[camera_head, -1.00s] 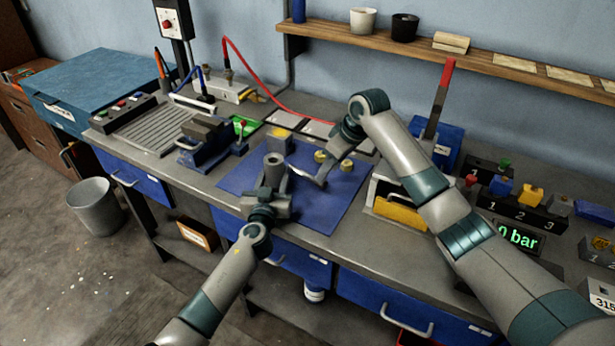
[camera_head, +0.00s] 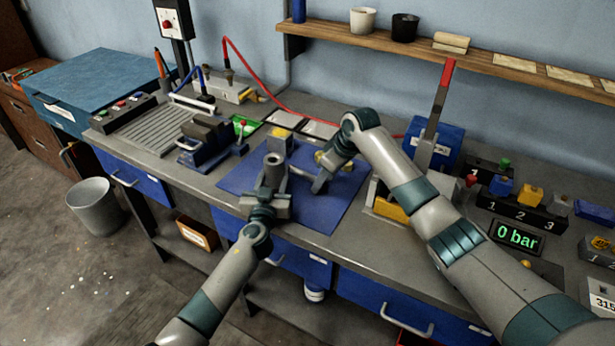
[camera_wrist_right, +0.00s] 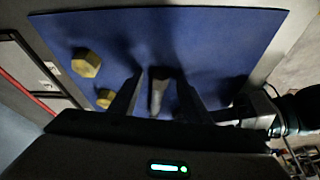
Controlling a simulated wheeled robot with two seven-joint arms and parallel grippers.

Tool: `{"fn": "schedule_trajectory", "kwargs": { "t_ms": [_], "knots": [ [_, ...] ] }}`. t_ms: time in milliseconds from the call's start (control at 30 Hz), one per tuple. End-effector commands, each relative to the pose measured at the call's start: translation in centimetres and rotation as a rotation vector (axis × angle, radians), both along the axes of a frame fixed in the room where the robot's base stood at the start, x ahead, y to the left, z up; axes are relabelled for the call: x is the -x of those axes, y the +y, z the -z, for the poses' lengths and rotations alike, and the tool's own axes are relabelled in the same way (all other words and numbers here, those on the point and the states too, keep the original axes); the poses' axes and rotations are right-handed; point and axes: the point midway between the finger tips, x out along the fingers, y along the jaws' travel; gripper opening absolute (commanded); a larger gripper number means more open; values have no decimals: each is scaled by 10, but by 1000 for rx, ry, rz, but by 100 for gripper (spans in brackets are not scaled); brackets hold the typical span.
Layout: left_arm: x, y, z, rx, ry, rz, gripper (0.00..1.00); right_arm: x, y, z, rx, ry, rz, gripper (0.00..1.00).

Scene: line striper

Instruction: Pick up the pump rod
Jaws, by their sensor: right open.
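In the right wrist view a grey rod-like piece (camera_wrist_right: 156,95), which looks like the pump rod, lies over the blue mat (camera_wrist_right: 215,35) between the fingers of my right gripper (camera_wrist_right: 158,98). The fingers are open, with a gap on each side of it. In the head view my right gripper (camera_head: 318,186) is low over the mat (camera_head: 312,215), and the hand hides most of the rod. My left gripper (camera_head: 268,192) is around an upright grey cylinder (camera_head: 274,162) at the middle of the mat, with its fingers closed against it.
Yellow hex nuts (camera_wrist_right: 86,62) lie on the mat beside my right gripper. A small yellow-topped block (camera_head: 280,140) stands behind the cylinder. A blue vise (camera_head: 208,145) is to the left. A lever pump (camera_head: 430,140) stands to the right. The mat's front is clear.

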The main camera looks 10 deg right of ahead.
Motion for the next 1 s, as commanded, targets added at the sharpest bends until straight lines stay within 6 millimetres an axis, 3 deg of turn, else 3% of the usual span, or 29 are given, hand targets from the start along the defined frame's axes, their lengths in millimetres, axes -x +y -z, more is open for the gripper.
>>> {"fn": "schedule_trajectory", "kwargs": {
  "t_ms": [400,600,1000],
  "knots": [
    [0,0,-1,0,-1,0,0,0,0,0,0,0,1,43],
    [0,0,-1,0,-1,0,0,0,0,0,0,0,1,0],
    [0,0,-1,0,-1,0,0,-1,0,-7,-2,-4,0,0]
  ]
}}
